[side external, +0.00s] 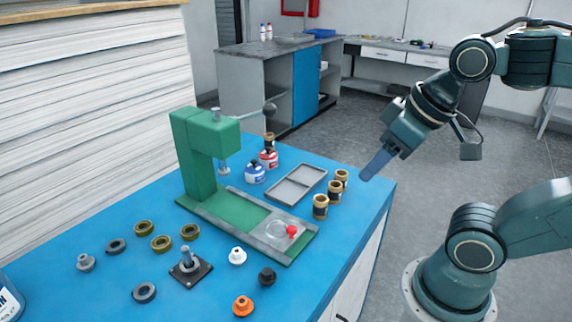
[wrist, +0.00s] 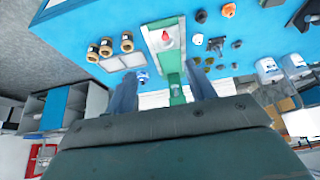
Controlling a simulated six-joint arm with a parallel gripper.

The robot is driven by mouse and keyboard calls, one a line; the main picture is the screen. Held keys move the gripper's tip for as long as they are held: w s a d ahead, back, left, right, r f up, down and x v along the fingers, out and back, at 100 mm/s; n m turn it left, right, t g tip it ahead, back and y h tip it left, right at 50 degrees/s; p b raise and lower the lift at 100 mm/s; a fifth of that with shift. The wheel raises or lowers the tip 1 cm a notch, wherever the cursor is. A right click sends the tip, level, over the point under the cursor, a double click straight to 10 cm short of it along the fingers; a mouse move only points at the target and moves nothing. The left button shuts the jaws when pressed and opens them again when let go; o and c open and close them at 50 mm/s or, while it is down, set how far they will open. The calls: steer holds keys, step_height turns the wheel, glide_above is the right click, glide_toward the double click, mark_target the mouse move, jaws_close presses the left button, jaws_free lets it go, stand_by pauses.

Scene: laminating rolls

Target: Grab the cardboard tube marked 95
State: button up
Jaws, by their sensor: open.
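Several short brown cardboard tubes with dark label bands stand on the blue table. A row of 3 is at the right edge in the side view: a back tube (side external: 342,178), a middle tube (side external: 334,194) and a front tube (side external: 320,207). They also show at the upper left of the wrist view (wrist: 106,47). Another similar tube (side external: 269,141) stands behind the bottles. The numbers are too small to read, so I cannot tell which is 95. My gripper (side external: 376,164) is open and empty, raised above and right of the row, beyond the table edge. Its two fingers show apart in the wrist view (wrist: 163,90).
A grey divided tray (side external: 299,185) lies left of the row. Rings and small knobs (side external: 161,243) are spread at the front left of the blue table (side external: 215,280).

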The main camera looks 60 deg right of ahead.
steer(key=shift+o, duration=0.5)
steer(key=m+g, duration=0.6)
steer(key=m, duration=0.8)
glide_above(341, 181)
steer(key=w+d, duration=0.1)
steer(key=d, duration=0.1)
steer(key=shift+a+f, duration=0.15)
steer(key=shift+f, duration=9.95)
steer(key=shift+f, duration=0.1)
